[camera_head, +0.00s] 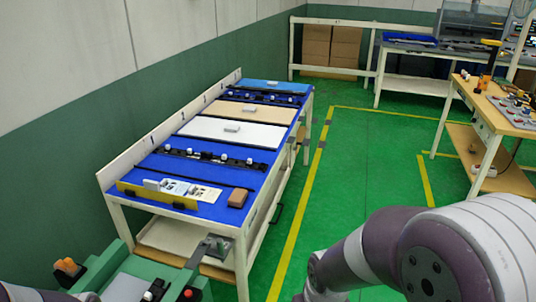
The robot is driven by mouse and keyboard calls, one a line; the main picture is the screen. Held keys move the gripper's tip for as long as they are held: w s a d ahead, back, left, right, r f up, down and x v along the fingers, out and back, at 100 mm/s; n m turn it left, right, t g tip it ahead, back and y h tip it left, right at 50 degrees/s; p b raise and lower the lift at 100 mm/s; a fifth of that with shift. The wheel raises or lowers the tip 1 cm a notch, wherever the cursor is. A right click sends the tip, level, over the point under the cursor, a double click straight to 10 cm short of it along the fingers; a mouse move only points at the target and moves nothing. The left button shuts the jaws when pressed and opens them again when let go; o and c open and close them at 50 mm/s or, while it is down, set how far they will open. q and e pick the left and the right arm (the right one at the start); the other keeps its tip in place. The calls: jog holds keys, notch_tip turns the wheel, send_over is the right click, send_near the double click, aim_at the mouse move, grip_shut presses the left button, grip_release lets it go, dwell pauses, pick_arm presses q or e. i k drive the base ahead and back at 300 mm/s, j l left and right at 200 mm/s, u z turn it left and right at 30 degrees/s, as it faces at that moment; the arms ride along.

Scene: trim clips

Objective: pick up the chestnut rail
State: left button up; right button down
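No long brown rail stands out for certain. A short chestnut-brown block (238,198) lies on the blue top of the long workbench (118,199), at its near right corner, and may be the chestnut rail. No gripper is touching it. My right arm fills the lower right of the view, with its gripper out of sight. Only a small part of my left arm shows at the lower left edge, and I cannot make out its gripper.
Black strips with white clips (205,156), a white panel (232,133), a tan panel (246,109) and a blue panel (272,87) lie on the workbench. A green fixture (118,266) stands at the lower left. A wooden table (500,110) stands right. Green floor between is clear.

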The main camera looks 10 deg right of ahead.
aim_at(205, 156)
jog(key=i+l+z, duration=0.45)
jog(key=i, duration=0.3)
jog(key=i+z, duration=0.4)
jog(key=i, duration=0.35)
jog(key=i+l+u, duration=0.1)
jog(key=i+u, duration=0.2)
jog(key=i, duration=0.25)
jog(key=i+l+u, duration=0.3)
jog(key=i, duration=0.2)
jog(key=i+l+u, duration=0.25)
jog(key=i, duration=0.25)
jog(key=i+l+u, duration=0.5)
jog(key=u, duration=0.15)
